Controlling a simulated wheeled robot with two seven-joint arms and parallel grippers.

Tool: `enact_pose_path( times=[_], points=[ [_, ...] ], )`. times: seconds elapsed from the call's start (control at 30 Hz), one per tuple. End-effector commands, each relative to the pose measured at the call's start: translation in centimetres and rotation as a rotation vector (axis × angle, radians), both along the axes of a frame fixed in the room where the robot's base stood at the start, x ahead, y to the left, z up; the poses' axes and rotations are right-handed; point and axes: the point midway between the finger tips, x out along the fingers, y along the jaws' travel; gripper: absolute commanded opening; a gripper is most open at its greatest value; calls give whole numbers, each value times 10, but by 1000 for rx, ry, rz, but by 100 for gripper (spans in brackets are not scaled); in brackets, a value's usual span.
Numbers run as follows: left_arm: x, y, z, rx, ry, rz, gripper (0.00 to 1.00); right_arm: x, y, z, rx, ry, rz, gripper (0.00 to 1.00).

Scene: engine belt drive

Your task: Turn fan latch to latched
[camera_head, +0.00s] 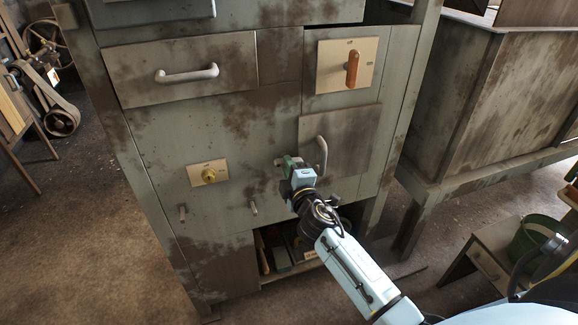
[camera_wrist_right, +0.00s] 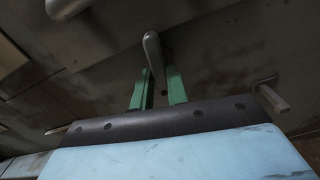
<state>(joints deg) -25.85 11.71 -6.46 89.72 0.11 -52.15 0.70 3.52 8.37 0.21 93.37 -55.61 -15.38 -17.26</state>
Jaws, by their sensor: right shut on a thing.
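My right gripper (camera_head: 287,162) reaches in from the lower right to the front of the grey cabinet, left of the door's upright handle. In the right wrist view its green fingers (camera_wrist_right: 159,88) stand either side of a grey rounded lever (camera_wrist_right: 152,45), shut on it. The lever's tip sticks out past the fingers; its lower part is hidden by the gripper. No label names it as the fan latch, and its set position cannot be told. My left gripper is not in view.
The cabinet (camera_head: 150,140) carries a drawer handle (camera_head: 187,74), an orange switch handle (camera_head: 352,68), a yellow knob (camera_head: 209,175) and small pegs (camera_head: 253,208). The door's handle (camera_head: 321,153) is close to my right gripper. An open shelf lies below.

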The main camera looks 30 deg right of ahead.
Motion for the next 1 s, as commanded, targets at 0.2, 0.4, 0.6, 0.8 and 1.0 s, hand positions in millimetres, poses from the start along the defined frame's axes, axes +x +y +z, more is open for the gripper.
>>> enact_pose_path(
  times=[0.2, 0.4, 0.6, 0.8, 1.0],
  points=[
    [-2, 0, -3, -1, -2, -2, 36, 0, 0, -1, -111, 27, 1, 0],
    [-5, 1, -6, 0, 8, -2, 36, 0, 0, -2, -161, 40, 1, 0],
    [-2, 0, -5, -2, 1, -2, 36, 0, 0, -2, -180, 44, 1, 0],
    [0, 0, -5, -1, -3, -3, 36, 0, 0, -2, -182, 44, 1, 0],
    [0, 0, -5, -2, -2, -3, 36, 0, 0, -2, -181, 44, 0, 26]
  ],
)
